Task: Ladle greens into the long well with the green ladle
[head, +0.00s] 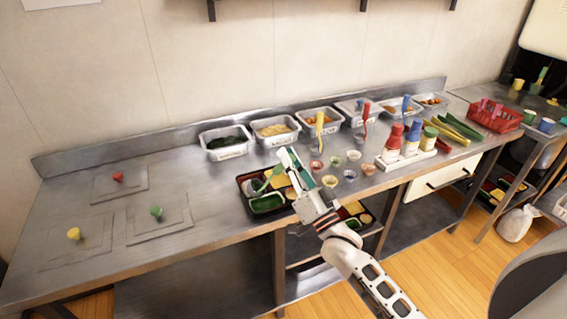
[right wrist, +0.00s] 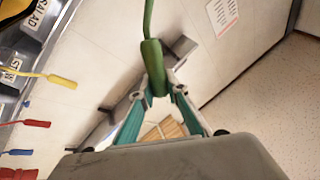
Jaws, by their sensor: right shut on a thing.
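My right gripper (head: 287,163) is shut on the handle of the green ladle (right wrist: 152,62), which also shows in the head view (head: 268,175). It is over the dark bento tray (head: 242,184) at the counter's front edge, and the ladle slants down to the left over the tray. The long well (head: 267,203) at the tray's front left looks green inside; whether that is food is unclear. The ladle's bowl is too small to make out. A steel pan of dark greens (head: 226,154) stands behind the tray. My left gripper is not in view.
More food pans (head: 275,142) line the back, with yellow (head: 319,120), red (head: 366,110) and blue ladles standing in some. Small bowls (head: 330,181) and bottles (head: 393,135) are right of the tray. Knobbed lids (head: 156,212) lie on the left; bare counter lies between.

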